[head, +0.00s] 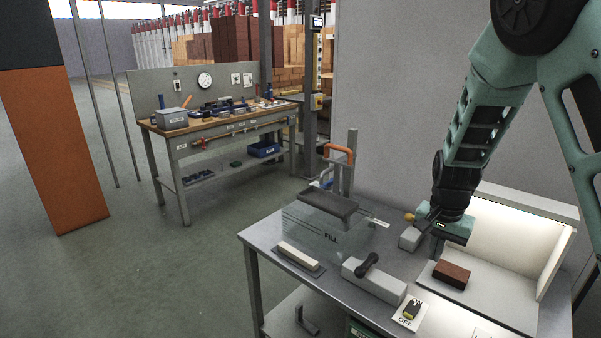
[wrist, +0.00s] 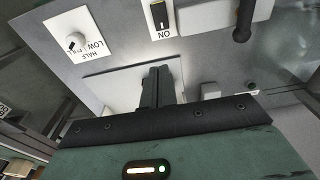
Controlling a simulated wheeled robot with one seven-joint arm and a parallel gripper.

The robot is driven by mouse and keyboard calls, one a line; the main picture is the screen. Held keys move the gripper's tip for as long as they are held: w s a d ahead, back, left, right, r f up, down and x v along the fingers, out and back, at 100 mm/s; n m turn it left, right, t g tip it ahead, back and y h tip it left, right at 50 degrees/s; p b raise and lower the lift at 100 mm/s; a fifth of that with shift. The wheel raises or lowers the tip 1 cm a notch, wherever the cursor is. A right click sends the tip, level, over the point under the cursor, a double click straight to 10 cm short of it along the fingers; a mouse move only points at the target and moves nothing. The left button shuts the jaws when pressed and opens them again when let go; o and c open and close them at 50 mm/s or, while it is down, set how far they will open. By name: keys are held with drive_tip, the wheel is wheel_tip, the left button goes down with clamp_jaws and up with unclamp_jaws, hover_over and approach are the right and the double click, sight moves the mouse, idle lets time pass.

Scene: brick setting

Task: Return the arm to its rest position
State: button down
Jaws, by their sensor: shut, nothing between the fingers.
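My green arm comes in from the top right of the head view, with its wrist bent down over the metal workbench (head: 262,240). My gripper (wrist: 157,82) shows in the wrist view with its two dark fingers together and nothing between them. In the head view, the green gripper body hangs above the bench, behind and above a red-brown brick (head: 451,274). The brick lies on a pale slab (head: 487,303), apart from the gripper. The fingertips are hard to make out in the head view.
White panels (head: 508,235) stand behind the brick. Open floor (head: 150,270) lies left, before another workbench (head: 228,127).

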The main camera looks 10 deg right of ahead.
drive_tip(key=s+a+r+n+y, duration=0.1)
drive_tip(key=s+a+r+n, duration=0.3)
drive_tip(key=a, duration=0.6)
drive_tip(key=s+a+r+n+y, duration=0.1)
drive_tip(key=s+a+r+n, duration=0.1)
drive_tip(key=s+a+n, duration=0.6)
drive_tip(key=s+a+r+n, duration=0.3)
drive_tip(key=s+a+n, duration=0.3)
drive_tip(key=s, duration=0.7)
drive_tip(key=shift+a+r+g+h, duration=0.25)
drive_tip(key=shift+a+g+h, duration=0.05)
drive_tip(key=shift+a, duration=0.85)
